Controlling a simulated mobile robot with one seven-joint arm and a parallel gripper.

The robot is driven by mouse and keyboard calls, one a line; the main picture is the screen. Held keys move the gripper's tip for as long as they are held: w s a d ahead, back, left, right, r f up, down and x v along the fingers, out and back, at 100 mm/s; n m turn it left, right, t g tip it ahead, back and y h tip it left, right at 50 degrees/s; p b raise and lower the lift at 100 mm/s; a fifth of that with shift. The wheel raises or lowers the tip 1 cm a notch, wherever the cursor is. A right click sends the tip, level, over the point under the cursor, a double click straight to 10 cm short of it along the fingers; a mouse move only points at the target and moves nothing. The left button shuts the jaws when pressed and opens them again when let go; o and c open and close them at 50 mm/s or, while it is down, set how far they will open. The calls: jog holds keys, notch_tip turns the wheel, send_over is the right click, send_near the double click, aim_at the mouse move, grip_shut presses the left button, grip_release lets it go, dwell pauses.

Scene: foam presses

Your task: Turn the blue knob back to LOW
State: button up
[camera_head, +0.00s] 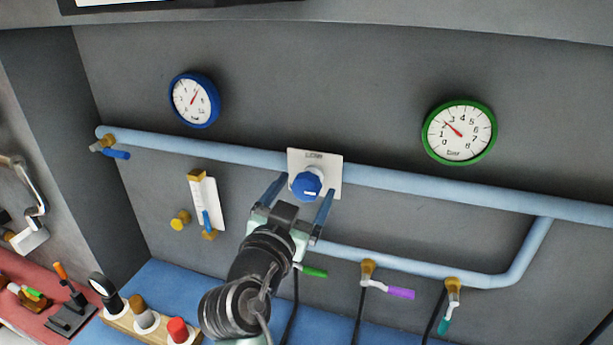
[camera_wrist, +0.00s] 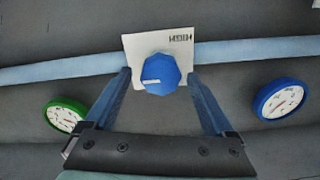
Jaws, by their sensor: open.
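The blue knob (camera_head: 307,184) sits on a white plate (camera_head: 329,163) on the grey wall, over the light blue pipe. It also shows in the wrist view (camera_wrist: 161,73), with a white mark on its face. The plate in the wrist view (camera_wrist: 139,46) carries the word HIGH, seen upside down. My gripper (camera_head: 301,194) is open, with one finger on each side of the knob. In the wrist view my gripper (camera_wrist: 160,76) shows gaps between both fingers and the knob. The plate's lettering is too small to read in the head view.
A blue-rimmed gauge (camera_head: 194,100) and a green-rimmed gauge (camera_head: 459,132) hang on the wall. Valves with green (camera_head: 314,272), purple (camera_head: 401,293) and teal (camera_head: 443,327) handles sit below right on the lower pipe. A white flow tube (camera_head: 205,204) is at left.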

jog(key=shift+x, duration=0.95)
jog(key=c, duration=1.4)
